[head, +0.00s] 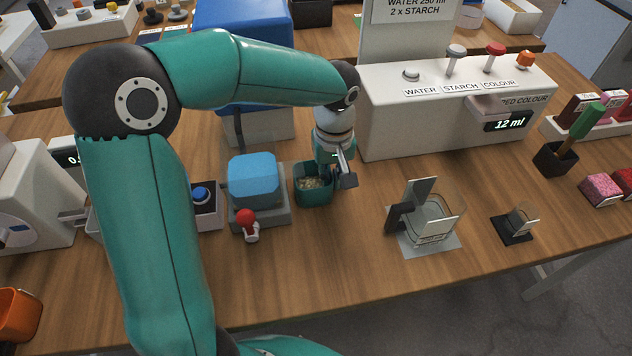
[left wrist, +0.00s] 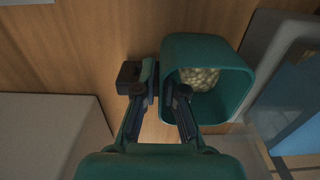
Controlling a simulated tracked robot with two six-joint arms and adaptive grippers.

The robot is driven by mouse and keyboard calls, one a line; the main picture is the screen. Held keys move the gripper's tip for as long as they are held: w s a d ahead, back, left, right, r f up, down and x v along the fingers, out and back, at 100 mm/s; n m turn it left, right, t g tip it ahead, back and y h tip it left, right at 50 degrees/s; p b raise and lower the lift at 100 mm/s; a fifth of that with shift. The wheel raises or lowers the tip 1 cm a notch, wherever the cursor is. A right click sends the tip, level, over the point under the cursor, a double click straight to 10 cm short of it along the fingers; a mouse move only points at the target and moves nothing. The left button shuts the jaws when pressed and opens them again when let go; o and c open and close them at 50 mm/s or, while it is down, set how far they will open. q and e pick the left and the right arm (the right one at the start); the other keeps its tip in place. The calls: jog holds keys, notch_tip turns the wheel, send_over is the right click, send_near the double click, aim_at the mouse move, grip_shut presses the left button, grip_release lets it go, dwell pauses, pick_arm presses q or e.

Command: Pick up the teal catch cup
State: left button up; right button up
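The teal catch cup (head: 314,196) is a square, open-topped cup standing upright beside the blue-topped device, with pale granules inside. It also shows in the left wrist view (left wrist: 235,63), right of centre. My left gripper (head: 339,174) is at the cup's right side in the head view. One finger is outside the cup and the other overlaps the cup's near wall and rim. I cannot tell whether it touches the wall. My right gripper is not in view.
A grey device with a blue block (head: 253,180) and a red knob (head: 245,218) stands close left of the cup. A white dispenser (head: 440,110) stands behind right. A glass beaker (head: 440,218) and a small glass (head: 521,221) stand right. The front table middle is clear.

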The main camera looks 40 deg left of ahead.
pick_arm(q)
grip_shut()
jog(key=shift+r, duration=0.25)
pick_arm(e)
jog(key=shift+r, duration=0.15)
